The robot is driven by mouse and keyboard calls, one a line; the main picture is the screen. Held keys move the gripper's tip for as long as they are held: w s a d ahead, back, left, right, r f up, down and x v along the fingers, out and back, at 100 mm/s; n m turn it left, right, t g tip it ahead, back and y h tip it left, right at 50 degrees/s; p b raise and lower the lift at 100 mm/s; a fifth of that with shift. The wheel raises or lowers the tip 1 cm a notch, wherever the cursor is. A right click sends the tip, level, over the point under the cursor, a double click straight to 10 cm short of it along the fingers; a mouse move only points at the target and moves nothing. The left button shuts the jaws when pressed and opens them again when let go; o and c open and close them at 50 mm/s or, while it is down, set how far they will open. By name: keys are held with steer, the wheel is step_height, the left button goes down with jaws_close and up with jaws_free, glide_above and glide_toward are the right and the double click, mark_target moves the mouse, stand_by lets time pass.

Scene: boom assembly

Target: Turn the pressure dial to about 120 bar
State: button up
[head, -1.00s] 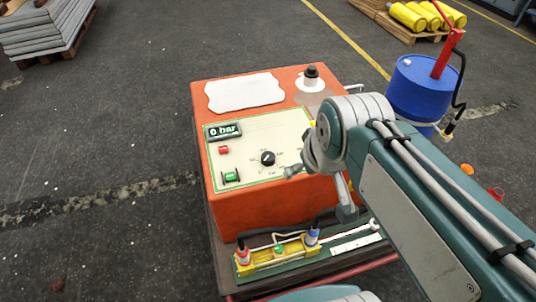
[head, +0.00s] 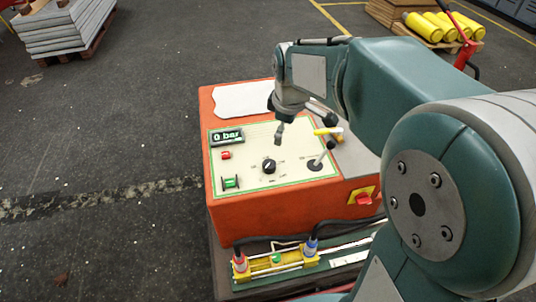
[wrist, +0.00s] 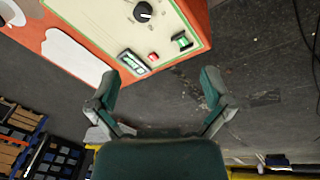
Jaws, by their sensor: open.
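The pressure dial (head: 268,167) is a small black round knob with a white pointer line on the cream panel (head: 250,187) of an orange box. It also shows at the top edge of the wrist view (wrist: 143,11). The pressure display (head: 227,136) reads 0 bar. My gripper (head: 279,132) is above the panel, apart from the dial, beyond it in the head view. In the wrist view its two green fingers (wrist: 158,88) are spread with nothing between them.
A red button (head: 226,155) and a green switch (head: 230,182) sit left of the dial. A lever (head: 319,161) stands to its right. A red rotary switch (head: 362,198) is on the box front. A yellow block with hose couplings (head: 273,262) lies in front.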

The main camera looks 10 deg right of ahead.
steer(key=w+a+f+n+g, duration=0.1)
steer(key=w+f+n, duration=0.3)
steer(key=w+f, duration=0.3)
steer(key=n+g, duration=0.2)
steer(key=n, duration=0.3)
glide_above(269, 163)
step_height(269, 163, down, 10)
step_height(269, 163, down, 11)
steer(key=shift+d+f, duration=0.1)
steer(key=c, duration=1.1)
